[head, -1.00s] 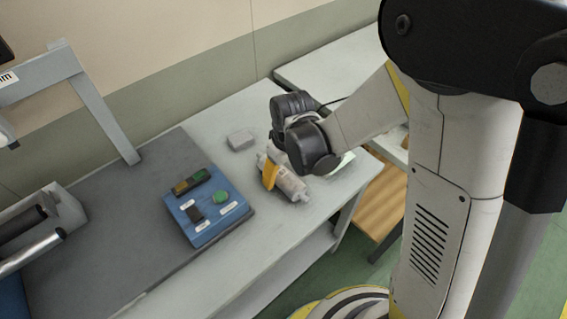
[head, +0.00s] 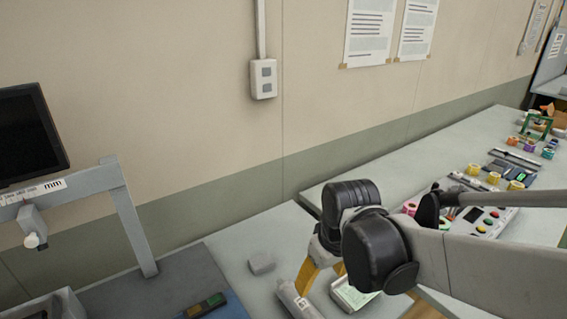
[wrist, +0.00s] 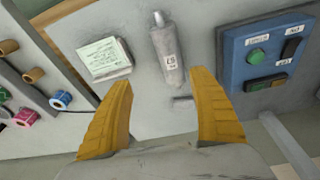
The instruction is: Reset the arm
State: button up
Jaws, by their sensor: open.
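My gripper (wrist: 160,115) is open in the wrist view, its two yellow fingers apart with nothing between their tips. A grey labelled cylinder (wrist: 168,55) lies on the grey table just beyond the fingertips. In the head view my gripper (head: 318,274) hangs over the table, its fingers partly hidden by my wrist. The cylinder (head: 298,300) shows below it at the bottom edge of the picture.
A pale green paper pad (wrist: 104,56) lies beside the cylinder. A blue control box (wrist: 268,58) with a green button stands on the other side. A small grey block (head: 262,263) sits near the wall. Several coloured rolls (head: 493,178) and devices crowd the right table.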

jog(key=s+d+r+m+t, duration=0.5)
jog(key=s+d, duration=0.3)
jog(key=d, duration=0.2)
jog(key=shift+s+r+m+h, duration=0.3)
jog(key=shift+r+h, duration=0.05)
jog(key=shift+h, duration=0.05)
jog(key=shift+a, duration=0.1)
